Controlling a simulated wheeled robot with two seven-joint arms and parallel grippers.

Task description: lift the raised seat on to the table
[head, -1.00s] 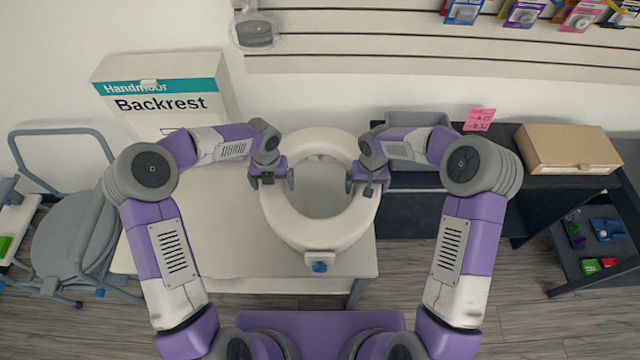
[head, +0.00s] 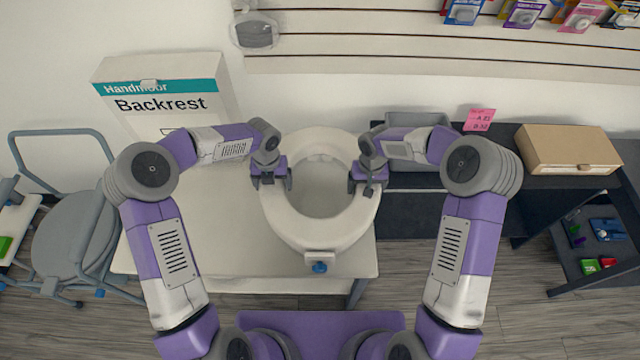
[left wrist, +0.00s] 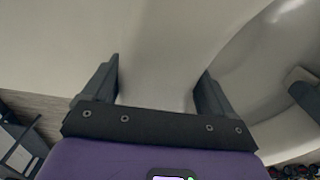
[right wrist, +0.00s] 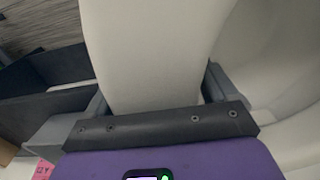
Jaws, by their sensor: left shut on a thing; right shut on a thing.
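The raised seat (head: 310,232) is a white ring with a blue knob (head: 319,267) at its near end. In the head view it is over the right part of the white table (head: 200,262). I cannot tell whether it touches the tabletop. My left gripper (head: 271,183) is shut on the left side of the ring; the rim also shows between its fingers in the left wrist view (left wrist: 158,80). My right gripper (head: 368,184) is shut on the right side; the rim fills its fingers in the right wrist view (right wrist: 150,60).
A Backrest box (head: 170,98) stands at the table's back left. A grey bin (head: 415,180) sits on a dark shelf to the right, with a cardboard box (head: 568,150) beyond it. A grey folding chair (head: 75,232) is at the left. The table's left part is clear.

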